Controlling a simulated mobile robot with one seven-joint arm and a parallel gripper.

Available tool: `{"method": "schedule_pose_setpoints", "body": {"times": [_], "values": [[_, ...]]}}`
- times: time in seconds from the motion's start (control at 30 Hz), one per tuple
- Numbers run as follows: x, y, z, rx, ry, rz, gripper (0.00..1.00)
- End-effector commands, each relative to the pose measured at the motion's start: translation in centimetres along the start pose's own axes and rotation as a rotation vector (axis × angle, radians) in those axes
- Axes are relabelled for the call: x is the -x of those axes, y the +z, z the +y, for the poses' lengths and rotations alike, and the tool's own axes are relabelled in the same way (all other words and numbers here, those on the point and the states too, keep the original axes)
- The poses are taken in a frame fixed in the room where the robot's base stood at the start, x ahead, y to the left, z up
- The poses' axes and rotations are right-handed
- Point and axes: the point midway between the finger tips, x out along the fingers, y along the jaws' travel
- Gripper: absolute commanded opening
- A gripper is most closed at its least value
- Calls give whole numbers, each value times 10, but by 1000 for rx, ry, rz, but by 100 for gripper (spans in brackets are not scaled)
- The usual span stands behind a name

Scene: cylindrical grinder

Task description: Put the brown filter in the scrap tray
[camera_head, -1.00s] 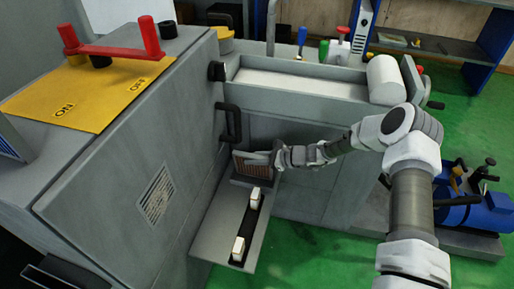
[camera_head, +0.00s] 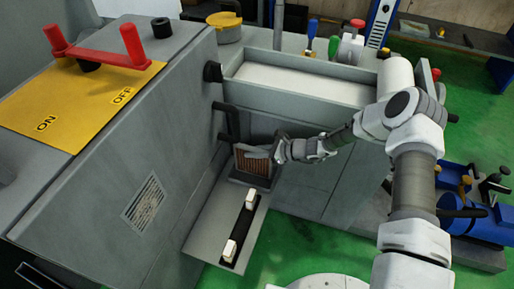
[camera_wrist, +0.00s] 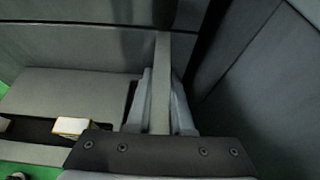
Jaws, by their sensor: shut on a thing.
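The brown filter (camera_head: 256,168) is a ribbed brown panel with a grey frame. It stands upright at the back end of the low grey shelf, against the machine. My gripper (camera_head: 262,152) reaches in from the right and is shut on the filter's upper edge. In the wrist view my gripper (camera_wrist: 161,115) has one finger on each side of a thin grey bar, which looks like the filter's frame (camera_wrist: 161,75). The filter's brown face does not show there. I cannot tell which thing is the scrap tray.
The low shelf (camera_head: 208,225) has a dark slot with two white blocks (camera_head: 250,199). A black handle (camera_head: 222,122) and the tall grey cabinet (camera_head: 105,190) are close on the left. A long trough (camera_head: 300,85) lies above. Blue machinery (camera_head: 480,205) stands right; green floor is open in front.

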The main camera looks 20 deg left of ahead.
Motion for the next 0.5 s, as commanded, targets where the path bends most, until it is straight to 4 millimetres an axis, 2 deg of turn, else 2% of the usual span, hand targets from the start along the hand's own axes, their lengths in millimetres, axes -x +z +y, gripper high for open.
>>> {"method": "schedule_pose_setpoints", "body": {"times": [0.5], "values": [[-6,-6,0,1,-1,-1,0]]}}
